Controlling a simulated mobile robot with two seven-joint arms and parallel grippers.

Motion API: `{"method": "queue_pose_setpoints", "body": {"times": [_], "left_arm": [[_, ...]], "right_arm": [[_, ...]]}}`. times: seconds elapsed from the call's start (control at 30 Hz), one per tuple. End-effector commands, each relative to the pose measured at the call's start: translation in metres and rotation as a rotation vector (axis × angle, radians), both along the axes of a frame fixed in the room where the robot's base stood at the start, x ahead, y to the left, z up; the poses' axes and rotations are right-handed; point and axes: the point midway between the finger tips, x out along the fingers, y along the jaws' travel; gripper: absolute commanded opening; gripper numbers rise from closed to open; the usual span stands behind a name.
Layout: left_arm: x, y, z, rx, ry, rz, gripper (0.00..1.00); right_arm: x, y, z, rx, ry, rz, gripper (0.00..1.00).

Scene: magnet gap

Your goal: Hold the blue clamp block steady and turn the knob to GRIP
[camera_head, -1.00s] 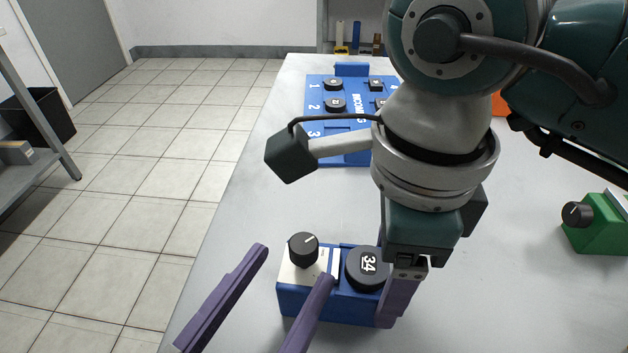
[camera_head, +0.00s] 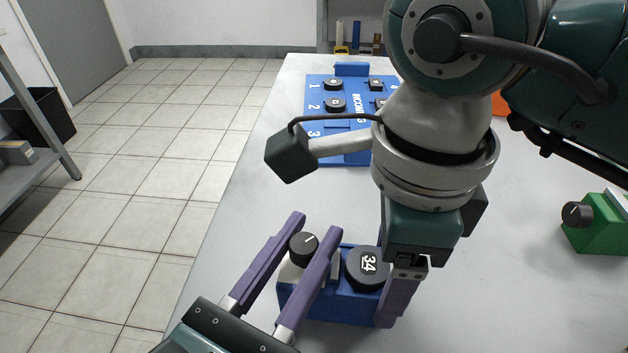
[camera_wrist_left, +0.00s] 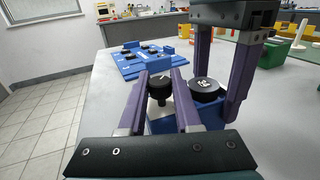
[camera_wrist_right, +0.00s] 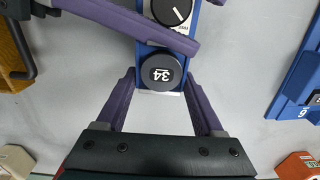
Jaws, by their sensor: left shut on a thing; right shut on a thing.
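The blue clamp block (camera_head: 350,308) sits on the grey table near its left edge. On its top are a black knob (camera_head: 303,250) with a white pointer line and a round black piece marked 34 (camera_head: 367,266). My left gripper (camera_head: 317,224) has one purple finger on each side of the knob and is shut on it; the knob (camera_wrist_left: 160,88) also shows between the fingers in the left wrist view. My right gripper (camera_wrist_right: 160,78) is shut on the block's end beside the 34 piece.
A blue numbered board (camera_head: 316,125) with black round pieces lies further back, partly behind my right arm. A green block with a black knob (camera_head: 577,214) stands at the right. The table between is clear.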

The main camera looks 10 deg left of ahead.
Motion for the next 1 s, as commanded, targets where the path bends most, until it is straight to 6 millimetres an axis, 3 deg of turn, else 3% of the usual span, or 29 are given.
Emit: {"method": "queue_pose_setpoints", "body": {"times": [0.2, 0.67, 1.0], "left_arm": [[-0.0002, 0.0002, 0.0000, 0.000, 0.000, 0.000, 0.00], [0.0003, 0.0000, 0.0005, 0.002, -0.004, -0.032, 0.00], [0.0011, -0.0005, 0.0017, 0.007, -0.010, -0.242, 0.00]], "right_arm": [[0.0001, 0.0003, 0.0003, 0.001, 0.000, 0.000, 0.00], [0.0002, 0.0002, 0.0003, 0.001, 0.000, 0.000, 0.00], [0.0000, 0.0005, 0.0002, 0.001, 0.000, 0.000, 0.00]]}}
